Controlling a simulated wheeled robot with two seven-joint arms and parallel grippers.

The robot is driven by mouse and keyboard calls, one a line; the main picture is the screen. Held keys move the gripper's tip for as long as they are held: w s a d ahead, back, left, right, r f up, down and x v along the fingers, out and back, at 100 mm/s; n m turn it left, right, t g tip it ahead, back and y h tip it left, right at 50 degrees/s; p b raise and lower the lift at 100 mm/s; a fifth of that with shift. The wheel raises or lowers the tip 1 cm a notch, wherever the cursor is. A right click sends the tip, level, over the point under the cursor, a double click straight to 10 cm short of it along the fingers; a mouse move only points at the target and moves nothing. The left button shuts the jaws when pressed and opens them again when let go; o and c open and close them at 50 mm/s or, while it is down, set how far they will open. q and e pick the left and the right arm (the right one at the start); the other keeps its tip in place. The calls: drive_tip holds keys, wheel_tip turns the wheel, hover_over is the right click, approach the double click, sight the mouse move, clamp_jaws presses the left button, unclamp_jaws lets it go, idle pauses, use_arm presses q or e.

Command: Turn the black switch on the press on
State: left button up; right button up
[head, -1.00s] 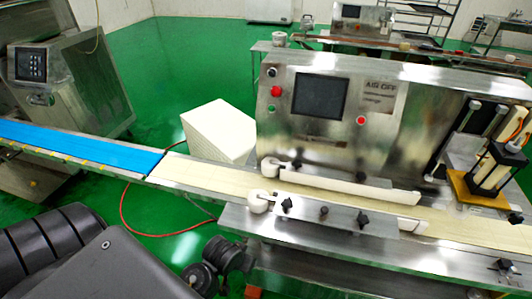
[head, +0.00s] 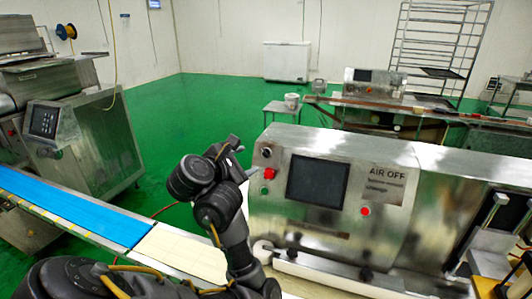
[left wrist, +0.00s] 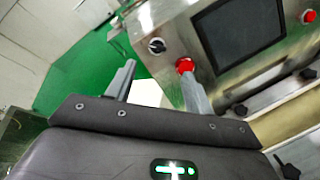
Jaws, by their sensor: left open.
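The press (head: 340,185) is a steel machine with a dark screen. Its black switch (head: 266,152) is a small round knob at the upper left of the front panel, and it also shows in the left wrist view (left wrist: 156,46) with a pale ring. My left gripper (head: 236,150) is raised just left of the panel, apart from the switch. In the left wrist view my left gripper (left wrist: 157,82) is open and empty, with the switch beyond and between its fingertips. My right gripper is not in view.
A red button (head: 269,173) sits below the switch, with a green button (head: 265,190) under it. Another red button (head: 365,211) is right of the screen (head: 318,182). A blue conveyor belt (head: 70,210) runs at the left. Green floor lies open behind.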

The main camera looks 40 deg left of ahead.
sight(264, 154)
use_arm(q)
drive_tip(key=x, duration=0.3)
drive_tip(key=b+x, duration=0.1)
drive_tip(key=x, duration=0.2)
drive_tip(key=b+x, duration=0.1)
drive_tip(key=x, duration=0.2)
drive_tip(key=shift+a+f, duration=0.15)
drive_tip(key=shift+a, duration=0.2)
drive_tip(key=shift+w+a+f, duration=0.1)
drive_tip(key=shift+w+f, duration=0.05)
drive_tip(key=shift+w, duration=0.45)
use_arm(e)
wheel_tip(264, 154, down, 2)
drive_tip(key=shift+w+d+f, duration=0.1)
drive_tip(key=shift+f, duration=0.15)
use_arm(q)
drive_tip(key=shift+c, duration=0.3)
drive_tip(key=c, duration=0.9)
